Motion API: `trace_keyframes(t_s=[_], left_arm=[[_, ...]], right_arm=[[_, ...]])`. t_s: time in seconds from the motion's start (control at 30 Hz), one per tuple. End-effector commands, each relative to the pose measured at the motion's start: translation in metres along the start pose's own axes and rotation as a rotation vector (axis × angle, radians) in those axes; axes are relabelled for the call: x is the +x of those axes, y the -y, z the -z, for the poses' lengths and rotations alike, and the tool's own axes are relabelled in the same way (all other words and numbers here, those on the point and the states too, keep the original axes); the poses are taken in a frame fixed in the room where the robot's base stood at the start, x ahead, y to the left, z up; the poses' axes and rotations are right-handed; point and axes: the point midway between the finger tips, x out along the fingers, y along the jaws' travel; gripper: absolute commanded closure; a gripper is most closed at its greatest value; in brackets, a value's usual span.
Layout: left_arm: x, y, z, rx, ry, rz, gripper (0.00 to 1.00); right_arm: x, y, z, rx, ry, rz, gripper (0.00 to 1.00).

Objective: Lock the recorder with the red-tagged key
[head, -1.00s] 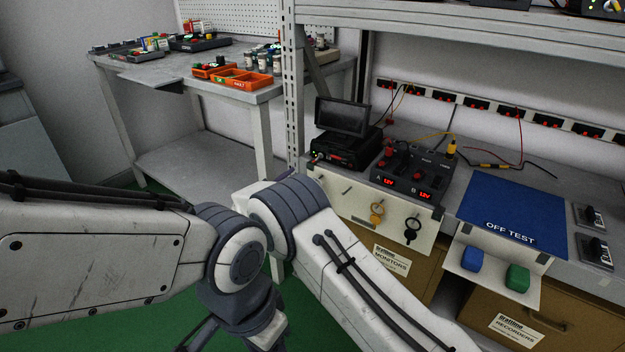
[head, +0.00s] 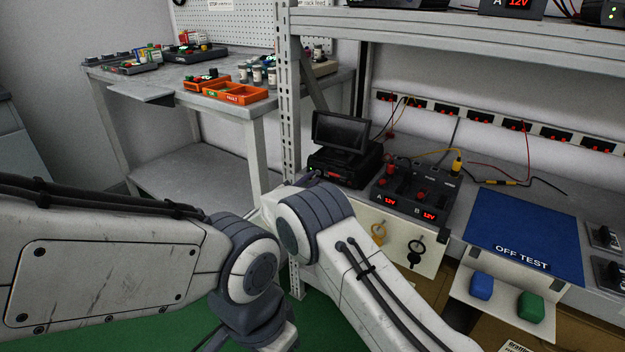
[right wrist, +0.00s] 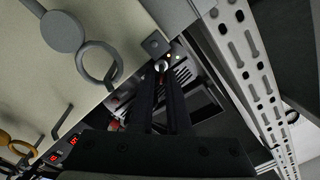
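The recorder (head: 343,165) is a black box with a raised dark screen on the rack shelf. My right gripper (head: 313,178) is at its front left corner, mostly hidden behind my arm. In the right wrist view the two dark fingers (right wrist: 163,80) are close together, their tips at a small round silver part (right wrist: 161,66) beside green and amber lights. No red tag shows, and I cannot tell whether a key is between the fingers. On the white key panel (right wrist: 120,22) a hook (right wrist: 60,125) is bare. My left gripper is out of view.
A yellow-tagged key (head: 378,233) and a black-tagged key (head: 415,250) hang on the panel; a grey-tagged one (right wrist: 62,32) hangs close to my right fingers. A rack post (head: 290,100) stands left of the recorder. A power unit (head: 415,195) is right of it.

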Motion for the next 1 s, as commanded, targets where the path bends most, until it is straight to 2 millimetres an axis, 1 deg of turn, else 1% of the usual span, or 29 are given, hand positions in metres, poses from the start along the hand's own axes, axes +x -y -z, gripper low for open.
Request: trace_keyframes(t_s=[0.07, 0.1, 0.13, 0.37, 0.57, 0.77, 1.0], left_arm=[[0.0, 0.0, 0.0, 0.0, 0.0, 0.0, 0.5], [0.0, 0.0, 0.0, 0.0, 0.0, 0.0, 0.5], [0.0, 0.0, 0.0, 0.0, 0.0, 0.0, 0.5], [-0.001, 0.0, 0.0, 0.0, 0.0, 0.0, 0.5], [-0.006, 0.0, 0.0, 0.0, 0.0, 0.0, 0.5], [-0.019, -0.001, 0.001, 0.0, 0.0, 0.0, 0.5], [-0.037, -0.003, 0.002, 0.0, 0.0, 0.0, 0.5]], right_arm=[[0.001, 0.001, -0.001, 0.001, 0.003, 0.001, 0.81], [0.0, 0.001, -0.002, 0.001, 0.004, 0.001, 0.93], [0.0, 0.001, -0.002, 0.001, 0.004, 0.002, 1.0], [0.0, 0.001, -0.002, -0.003, 0.005, 0.002, 1.0], [0.0, 0.002, -0.002, -0.047, 0.006, 0.002, 1.0], [0.0, 0.003, 0.0, -0.163, 0.007, 0.002, 1.0], [0.0, 0.002, 0.0, -0.377, 0.007, 0.001, 1.0]])
